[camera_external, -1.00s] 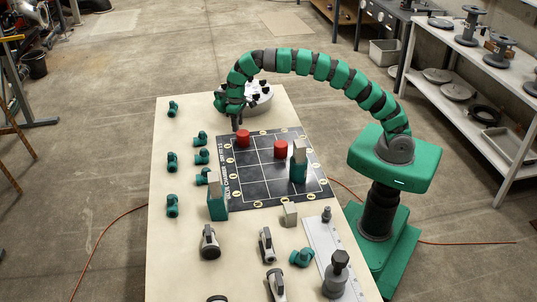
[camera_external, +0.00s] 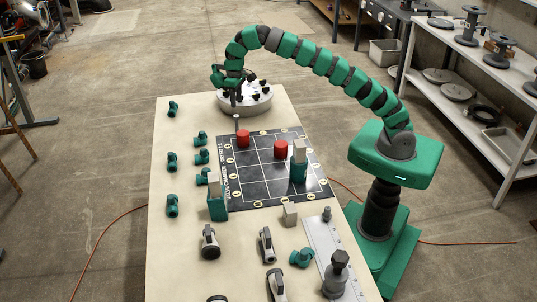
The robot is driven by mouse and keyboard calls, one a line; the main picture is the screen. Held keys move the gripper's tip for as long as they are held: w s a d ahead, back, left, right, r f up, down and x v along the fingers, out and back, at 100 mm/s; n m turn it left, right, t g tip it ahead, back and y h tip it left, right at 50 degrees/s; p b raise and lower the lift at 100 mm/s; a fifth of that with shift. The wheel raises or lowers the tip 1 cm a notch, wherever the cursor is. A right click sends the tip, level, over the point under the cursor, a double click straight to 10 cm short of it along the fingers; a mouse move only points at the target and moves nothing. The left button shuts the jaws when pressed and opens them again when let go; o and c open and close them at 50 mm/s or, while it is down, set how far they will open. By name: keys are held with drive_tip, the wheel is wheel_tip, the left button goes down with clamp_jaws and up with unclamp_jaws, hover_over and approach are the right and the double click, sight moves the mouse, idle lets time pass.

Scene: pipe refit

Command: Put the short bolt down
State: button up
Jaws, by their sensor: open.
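A small slim grey piece that looks like the short bolt (camera_external: 237,122) stands upright on the pale table, just behind the far edge of the black grid board and close to a red cylinder (camera_external: 243,137). My gripper (camera_external: 235,103) is above it, pointing down, with a small gap between them. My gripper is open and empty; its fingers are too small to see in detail.
A round grey tray (camera_external: 257,105) with several dark knobs stands behind my gripper. Several green fittings line the left side.

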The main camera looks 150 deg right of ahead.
drive_tip(key=w+a+r+n+t+h, duration=0.2)
drive_tip(key=w+a+r+n+t, duration=0.15)
drive_tip(key=w+a+r, duration=0.85)
drive_tip(key=w+a+r+n+t+h, duration=0.1)
drive_tip(key=w+a+r+n+t, duration=0.25)
drive_tip(key=w+a+r, duration=1)
drive_tip(key=s+a+r+n+t, duration=0.1)
drive_tip(key=a+r, duration=0.2)
drive_tip(key=a, duration=0.3)
drive_tip(key=s+a+r+n+t, duration=0.1)
drive_tip(key=a+r+n, duration=0.1)
drive_tip(key=a, duration=0.5)
drive_tip(key=s+a+r+n+t+y, duration=0.1)
drive_tip(key=s+a+r+t, duration=0.1)
drive_tip(key=a, duration=0.5)
drive_tip(key=s+a+r+n+t+y, duration=0.1)
drive_tip(key=s+a+r+n+t, duration=0.1)
drive_tip(key=s+a+r, duration=0.2)
drive_tip(key=s+a+r+n+t+y, duration=0.1)
drive_tip(key=s+a+r+n+t, duration=0.1)
drive_tip(key=a+r, duration=0.5)
drive_tip(key=s+a, duration=0.1)
drive_tip(key=a, duration=0.4)
drive_tip(key=shift+r, duration=0.25)
drive_tip(key=shift+s+d, duration=0.1)
